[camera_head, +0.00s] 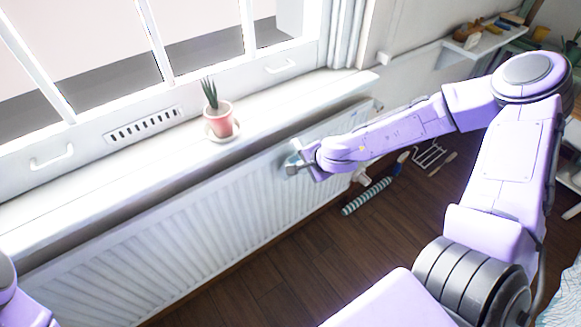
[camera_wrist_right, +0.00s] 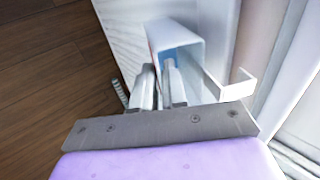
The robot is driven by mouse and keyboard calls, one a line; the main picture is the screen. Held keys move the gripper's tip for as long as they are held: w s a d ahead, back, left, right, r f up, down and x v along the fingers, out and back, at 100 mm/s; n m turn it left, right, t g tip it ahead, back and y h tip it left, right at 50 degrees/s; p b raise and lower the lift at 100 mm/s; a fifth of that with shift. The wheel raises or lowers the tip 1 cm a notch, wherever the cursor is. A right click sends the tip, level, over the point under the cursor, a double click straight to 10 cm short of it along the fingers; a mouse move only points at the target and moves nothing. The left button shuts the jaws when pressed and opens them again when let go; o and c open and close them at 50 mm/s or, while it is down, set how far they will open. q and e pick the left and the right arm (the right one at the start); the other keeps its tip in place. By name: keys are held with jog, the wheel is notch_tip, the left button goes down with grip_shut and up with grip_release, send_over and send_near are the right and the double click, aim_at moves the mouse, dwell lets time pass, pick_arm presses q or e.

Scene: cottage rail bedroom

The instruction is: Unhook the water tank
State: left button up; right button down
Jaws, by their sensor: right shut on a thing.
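The water tank (camera_wrist_right: 188,38) is a narrow white open-topped box in the right wrist view, bluish inside, with a white bent hook (camera_wrist_right: 236,86) on its right side. My right gripper (camera_wrist_right: 158,72) is shut on the tank's near wall, one finger inside the opening and one outside. In the head view my right gripper (camera_head: 293,164) is at the radiator's upper edge, and I cannot make out the tank clearly there. Whether the hook is on the radiator I cannot tell. My left gripper is out of view; only part of the left arm shows at the lower left.
The white radiator (camera_head: 190,217) runs under the window sill (camera_head: 120,165). A potted plant (camera_head: 221,118) in a pink pot stands on the sill. A striped roll (camera_head: 366,196) and a small rack (camera_head: 429,155) lie on the wooden floor (camera_head: 290,262). A cluttered shelf (camera_head: 470,48) is at upper right.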

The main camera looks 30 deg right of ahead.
jog(key=shift+s+d+p, duration=0.1)
jog(key=shift+s+p, duration=0.45)
jog(key=shift+s, duration=0.75)
jog(key=s+r+p, duration=0.3)
jog(key=s+p, duration=0.3)
jog(key=p, duration=0.1)
jog(key=shift+d, duration=0.2)
